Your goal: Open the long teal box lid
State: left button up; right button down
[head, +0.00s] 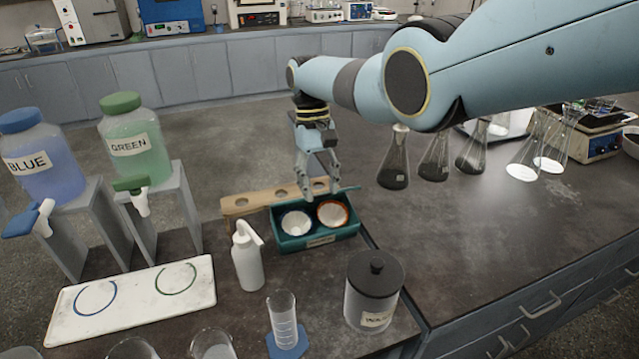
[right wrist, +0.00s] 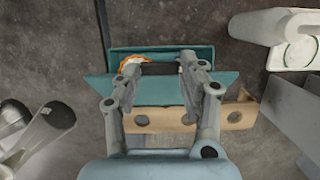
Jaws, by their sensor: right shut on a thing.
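The long teal box (head: 290,245) stands on the dark bench with its top open in the head view. Two round cups show inside, a white one (head: 296,223) and an orange-rimmed one (head: 332,213). The teal lid (right wrist: 155,93) stands raised along the box's far side; in the head view it is mostly hidden behind my fingers. My right gripper (head: 318,192) is over the box's far edge, its fingers closed on the lid's dark handle bar (right wrist: 163,69). The box wall (right wrist: 185,52) also shows in the right wrist view. My left gripper is in neither view.
A wooden rack with holes (head: 240,204) lies right behind the box. A white pump bottle (head: 248,262) stands at the left and a lidded waste jar (head: 374,300) in front right. Flasks (head: 435,158) stand at the right. The bench between the jar and flasks is clear.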

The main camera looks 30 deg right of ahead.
jog(key=shift+w+r, duration=0.1)
jog(key=shift+w, duration=0.05)
jog(key=c, duration=0.7)
grip_release()
jog(key=v, duration=1.2)
jog(key=shift+s, duration=0.2)
